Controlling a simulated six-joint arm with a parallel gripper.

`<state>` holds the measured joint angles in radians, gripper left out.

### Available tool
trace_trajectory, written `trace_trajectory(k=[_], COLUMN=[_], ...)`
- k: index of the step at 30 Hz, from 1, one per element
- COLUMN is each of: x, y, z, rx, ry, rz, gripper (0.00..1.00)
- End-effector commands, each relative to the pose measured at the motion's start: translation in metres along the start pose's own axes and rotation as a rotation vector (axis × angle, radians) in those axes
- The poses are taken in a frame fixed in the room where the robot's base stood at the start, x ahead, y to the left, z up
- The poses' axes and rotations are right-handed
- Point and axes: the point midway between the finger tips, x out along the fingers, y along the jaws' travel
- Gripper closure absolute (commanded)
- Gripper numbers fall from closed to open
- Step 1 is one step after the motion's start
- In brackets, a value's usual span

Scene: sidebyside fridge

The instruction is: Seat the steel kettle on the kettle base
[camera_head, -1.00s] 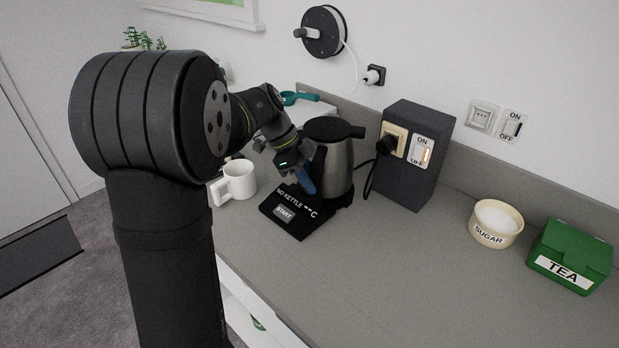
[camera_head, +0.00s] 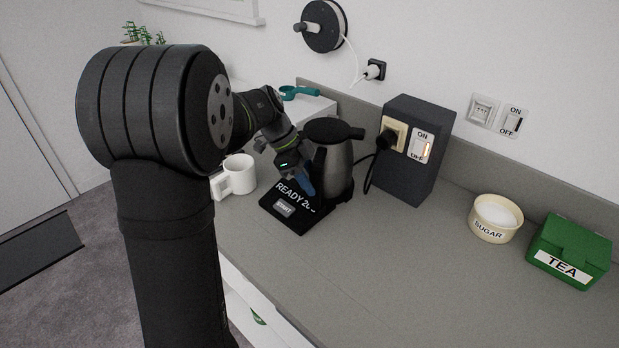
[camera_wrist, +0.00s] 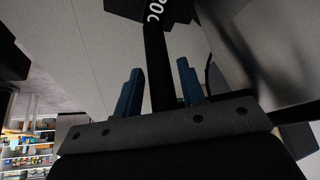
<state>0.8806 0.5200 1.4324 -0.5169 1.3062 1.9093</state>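The steel kettle (camera_head: 338,172), with a black lid and spout, stands upright on the black kettle base (camera_head: 294,228) in the head view. The base's display (camera_head: 292,190) reads "READY 2…", its end hidden, above a START button. My gripper (camera_head: 309,186) is at the kettle's handle side, low over the base. In the wrist view, the blue fingers (camera_wrist: 160,82) stand on either side of the black handle (camera_wrist: 157,65). Narrow gaps show between handle and fingers, so the gripper looks open around it. The contact under the kettle is partly hidden.
A white mug (camera_head: 240,177) stands left of the base, close to my arm. A dark socket box (camera_head: 405,180) with plug and switch is right of the kettle. A sugar bowl (camera_head: 494,222) and green tea box (camera_head: 570,250) stand further right. The front counter is clear.

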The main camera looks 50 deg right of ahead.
Motion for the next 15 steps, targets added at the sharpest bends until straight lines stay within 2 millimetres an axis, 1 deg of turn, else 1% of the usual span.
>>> trace_trajectory(k=[2, 10, 13, 15], x=[0.000, 0.002, -0.004, -0.014], y=[0.000, 0.002, 0.001, 0.001], z=[0.000, 0.002, 0.001, 0.001], rx=[-0.001, -0.005, -0.004, -0.004], ry=[0.000, 0.000, 0.000, 0.000], rz=[0.001, 0.008, 0.005, 0.003], gripper=[0.51, 0.51, 0.51, 0.51])
